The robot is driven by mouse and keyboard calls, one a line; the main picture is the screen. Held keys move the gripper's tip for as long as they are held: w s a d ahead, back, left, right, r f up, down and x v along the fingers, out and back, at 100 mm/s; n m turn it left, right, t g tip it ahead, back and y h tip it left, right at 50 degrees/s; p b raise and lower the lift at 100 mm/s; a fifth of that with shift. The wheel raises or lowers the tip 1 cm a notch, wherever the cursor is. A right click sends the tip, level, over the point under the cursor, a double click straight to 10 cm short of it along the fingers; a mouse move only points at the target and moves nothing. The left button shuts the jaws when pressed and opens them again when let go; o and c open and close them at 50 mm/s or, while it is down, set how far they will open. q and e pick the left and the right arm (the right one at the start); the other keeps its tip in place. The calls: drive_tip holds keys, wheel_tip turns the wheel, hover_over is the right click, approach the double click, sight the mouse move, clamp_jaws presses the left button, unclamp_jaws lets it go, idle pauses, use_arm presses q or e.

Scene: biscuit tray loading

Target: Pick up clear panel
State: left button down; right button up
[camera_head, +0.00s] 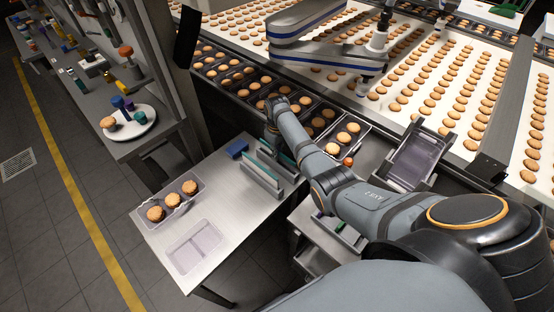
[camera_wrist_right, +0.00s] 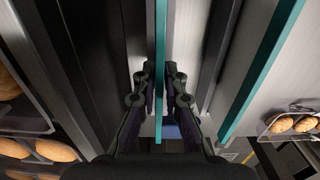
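Two upright clear panels with teal edges stand in grey holders on the steel side table. The nearer one (camera_head: 262,174) shows plainly in the head view; the farther one (camera_head: 284,160) is partly hidden by my right arm. My right gripper (camera_head: 271,138) points down above the farther one. In the right wrist view, the fingertips (camera_wrist_right: 160,80) of my right gripper close in from both sides on a teal-edged panel (camera_wrist_right: 160,35), which they appear to pinch. The other panel (camera_wrist_right: 262,70) stands apart to the right. My left gripper is not in view.
On the side table (camera_head: 232,198) are a tray of biscuits (camera_head: 147,218), an empty clear tray (camera_head: 196,246) and a blue block (camera_head: 237,148). Biscuit-filled trays (camera_head: 242,93) line the conveyor's (camera_head: 400,60) near edge.

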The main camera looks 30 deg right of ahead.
clamp_jaws()
wheel_tip(320, 180, up, 10)
drive_tip(key=shift+r+b, duration=0.1)
drive_tip(key=shift+b, duration=0.55)
